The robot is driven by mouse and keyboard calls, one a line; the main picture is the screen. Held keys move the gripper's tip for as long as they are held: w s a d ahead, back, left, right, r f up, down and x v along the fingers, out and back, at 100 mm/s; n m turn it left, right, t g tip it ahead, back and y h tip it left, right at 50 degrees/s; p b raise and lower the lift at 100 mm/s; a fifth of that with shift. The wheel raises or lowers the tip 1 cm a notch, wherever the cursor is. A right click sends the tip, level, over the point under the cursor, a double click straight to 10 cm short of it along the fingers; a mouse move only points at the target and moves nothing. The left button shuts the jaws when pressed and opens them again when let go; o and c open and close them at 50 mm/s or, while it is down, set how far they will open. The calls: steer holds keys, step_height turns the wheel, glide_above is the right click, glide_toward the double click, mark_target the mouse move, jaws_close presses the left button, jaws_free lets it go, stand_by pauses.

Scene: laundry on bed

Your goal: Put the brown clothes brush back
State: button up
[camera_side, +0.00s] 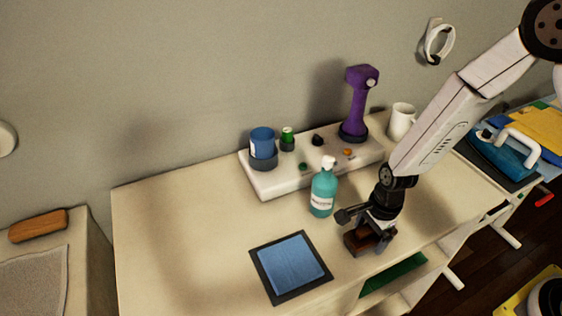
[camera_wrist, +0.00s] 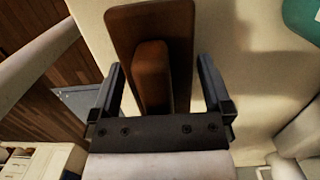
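A dark brown piece, which looks like the brown clothes brush (camera_side: 358,240), is at the front edge of the tabletop, directly under my gripper (camera_side: 368,222). In the wrist view this brush (camera_wrist: 151,62) shows a broad flat base with a narrower raised block along its middle. My gripper (camera_wrist: 161,92) is open, with one finger on each side of the raised block and visible gaps to it. I cannot tell how far the fingertips are above the base. My gripper partly hides the brush in the side view.
A teal bottle (camera_side: 322,193) stands close left of my gripper. A blue cloth on a dark square mat (camera_side: 262,275) lies front left. Behind is a white organizer (camera_side: 270,187) with a blue cup and purple device. An orange-brown block (camera_side: 38,225) sits far left. The left tabletop is clear.

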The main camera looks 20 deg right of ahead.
steer(key=shift+r, duration=0.15)
steer(key=shift+d+r, duration=0.25)
steer(key=shift+r, duration=1.75)
steer(key=shift+d+r, duration=0.2)
steer(key=shift+r, duration=1.8)
steer(key=shift+d+r, duration=0.25)
steer(key=shift+r, duration=1.75)
steer(key=d+n, duration=0.1)
steer(key=n, duration=0.2)
steer(key=shift+s+d+r, duration=0.2)
steer(key=shift+s+d, duration=0.15)
steer(key=shift+d, duration=0.05)
steer(key=s+d+r+n+t+h, duration=0.1)
steer(key=s+d+n, duration=0.4)
steer(key=n, duration=1)
steer(key=shift+d+r+t, duration=0.2)
steer(key=shift+d+t, duration=0.6)
steer(key=shift+d, duration=0.15)
